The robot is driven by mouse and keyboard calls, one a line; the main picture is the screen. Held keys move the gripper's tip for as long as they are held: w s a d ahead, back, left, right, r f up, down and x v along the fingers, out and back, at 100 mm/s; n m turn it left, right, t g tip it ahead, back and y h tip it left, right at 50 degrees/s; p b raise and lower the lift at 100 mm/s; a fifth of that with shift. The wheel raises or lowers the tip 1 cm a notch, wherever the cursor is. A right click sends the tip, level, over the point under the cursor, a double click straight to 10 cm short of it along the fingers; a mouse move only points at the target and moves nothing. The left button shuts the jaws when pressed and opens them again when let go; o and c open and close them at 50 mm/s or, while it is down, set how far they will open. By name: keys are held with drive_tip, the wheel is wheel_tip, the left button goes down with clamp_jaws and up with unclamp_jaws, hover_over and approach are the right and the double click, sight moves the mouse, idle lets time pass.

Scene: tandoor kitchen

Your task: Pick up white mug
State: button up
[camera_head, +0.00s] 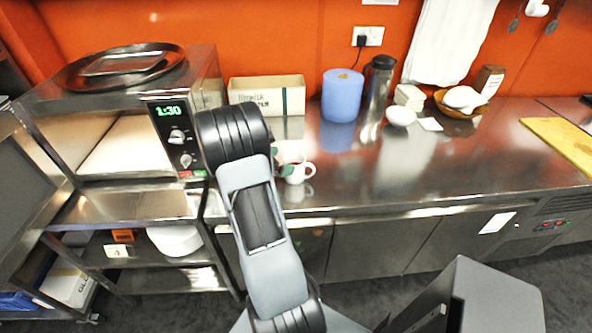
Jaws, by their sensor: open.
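A white mug (299,174) stands upright on the steel counter near its front edge, just right of my arm. Its handle points right and a dark green patch shows on its left side. Another pale item with a reddish mark (291,152) shows right behind it, partly hidden by my arm; I cannot tell what it is. My arm rises from the bottom of the view to the left of the mug.
An oven (130,125) with a tray on top stands left. A cardboard box (268,92), blue paper roll (342,96), steel flask (379,80), white bowl (401,116) and brown bowl (460,108) line the back. A yellow board (566,143) lies right. The counter right of the mug is clear.

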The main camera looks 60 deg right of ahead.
sight(303, 159)
drive_tip(key=shift+p+x, duration=0.75)
drive_tip(key=shift+x, duration=2.25)
drive_tip(key=shift+a+f, duration=0.1)
drive_tip(key=shift+f, duration=0.1)
drive_tip(key=c, duration=0.9)
drive_tip(key=shift+c, duration=0.8)
drive_tip(key=shift+r, duration=0.2)
